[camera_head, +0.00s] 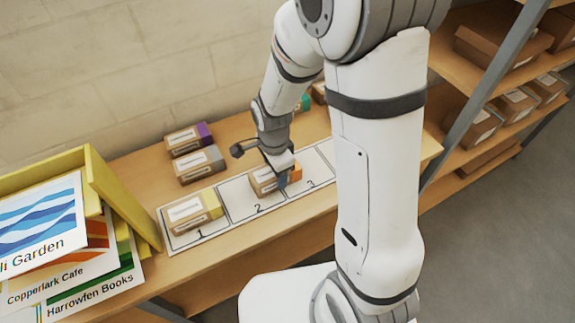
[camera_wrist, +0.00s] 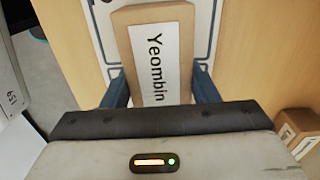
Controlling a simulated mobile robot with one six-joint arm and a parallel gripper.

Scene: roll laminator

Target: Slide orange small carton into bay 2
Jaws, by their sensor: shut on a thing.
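In the wrist view the carton (camera_wrist: 155,22) shows a label reading "Yeombin" between the two blue fingers of my gripper (camera_wrist: 160,92). The orange end is not visible in the wrist view. I cannot tell whether the carton rests fully on the strip.
A yellow-ended carton (camera_head: 190,213) stands in bay 1. Grey-ended (camera_head: 200,165) and purple-ended (camera_head: 188,139) cartons stand behind the strip. A yellow bin with signs (camera_head: 97,185) stands left; shelves with boxes (camera_head: 480,127) stand right.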

